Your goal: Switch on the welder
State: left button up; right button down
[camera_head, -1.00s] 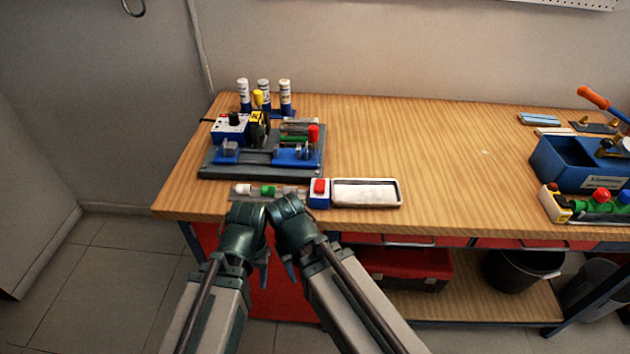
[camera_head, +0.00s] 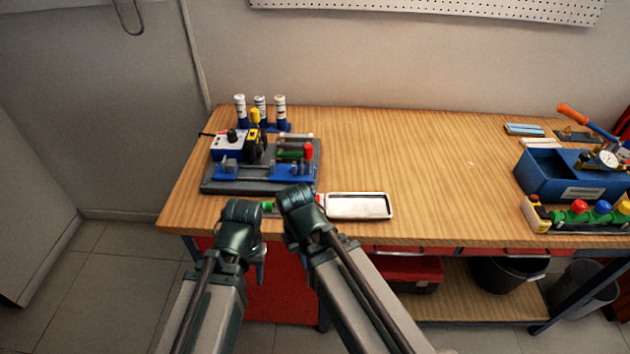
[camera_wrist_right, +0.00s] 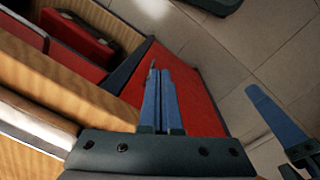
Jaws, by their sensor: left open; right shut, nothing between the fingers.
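The likely welder is a small blue and white box (camera_head: 228,147) with a black knob, on a dark grey base at the left of the bench, with blue clamps beside it. A box with a red switch showed by the front edge earlier; now my right arm mostly hides it. My left gripper (camera_head: 262,264) is open and points down in front of the bench edge, holding nothing. My right gripper (camera_wrist_right: 160,98) is shut and empty, its blue fingers together over the red cabinet front in the right wrist view. A left gripper finger shows at that view's right.
A white tray (camera_head: 360,214) lies near the bench's front edge. Several white-capped bottles (camera_head: 260,106) stand behind the base. A blue toolbox (camera_head: 545,178) and a block with coloured knobs (camera_head: 578,216) are at the right. The middle of the bench (camera_head: 430,160) is clear.

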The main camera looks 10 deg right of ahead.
jog(key=w+d+r+m+p, duration=0.1)
jog(key=w+d+r+p, duration=0.1)
jog(key=r+p, duration=0.45)
jog(key=w+d+r+p, duration=0.1)
jog(key=d+r+p, duration=0.2)
jog(key=r+p, duration=0.4)
notch_tip(320, 180, up, 9)
jog(key=n+g+y+p, duration=0.1)
jog(key=n+p, duration=0.6)
jog(key=n, duration=0.6)
send_over(315, 197)
jog(key=s, duration=0.1)
pick_arm(q)
notch_tip(315, 197, up, 23)
pick_arm(e)
jog(key=shift+a+r, duration=0.1)
jog(key=shift+r, duration=0.1)
pick_arm(q)
jog(key=shift+f, duration=0.25)
pick_arm(e)
jog(key=shift+f, duration=0.1)
jog(key=f+b, duration=0.4)
jog(key=s+f+b, duration=0.1)
jog(key=f+b, duration=0.8)
jog(key=shift+s+a+f+b, duration=0.2)
jog(key=shift+s+f+b, duration=0.15)
jog(key=shift+f, duration=0.05)
pick_arm(q)
notch_tip(315, 197, down, 14)
jog(key=shift+r, duration=0.15)
